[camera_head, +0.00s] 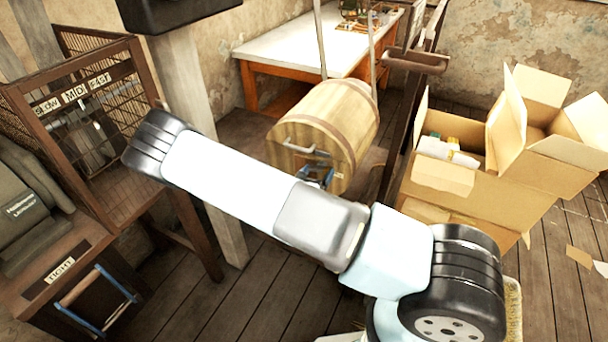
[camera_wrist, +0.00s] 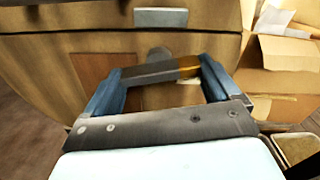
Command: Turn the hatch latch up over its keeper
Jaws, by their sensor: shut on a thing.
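A wooden barrel-shaped drum (camera_head: 325,118) carries a hatch panel (camera_wrist: 95,72) on its near face. The latch (camera_wrist: 150,74) is a dark bar with an orange-brown part towards its right end. It lies crosswise, tilted slightly up to the right. My gripper (camera_wrist: 158,85) is shut on the latch, with a blue finger at each side. A small grey block (camera_wrist: 152,53), which looks like the keeper, sits just above the bar. In the head view, my blue gripper (camera_head: 317,177) is at the drum's lower face; my arm and fingers hide most of the latch there.
A pale metal handle (camera_head: 300,147) is on the drum's face above my gripper. Open cardboard boxes (camera_head: 480,190) stand close on the right. A wooden cage bench (camera_head: 75,150) and a post (camera_head: 200,110) stand left. A white-topped table (camera_head: 300,45) is behind.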

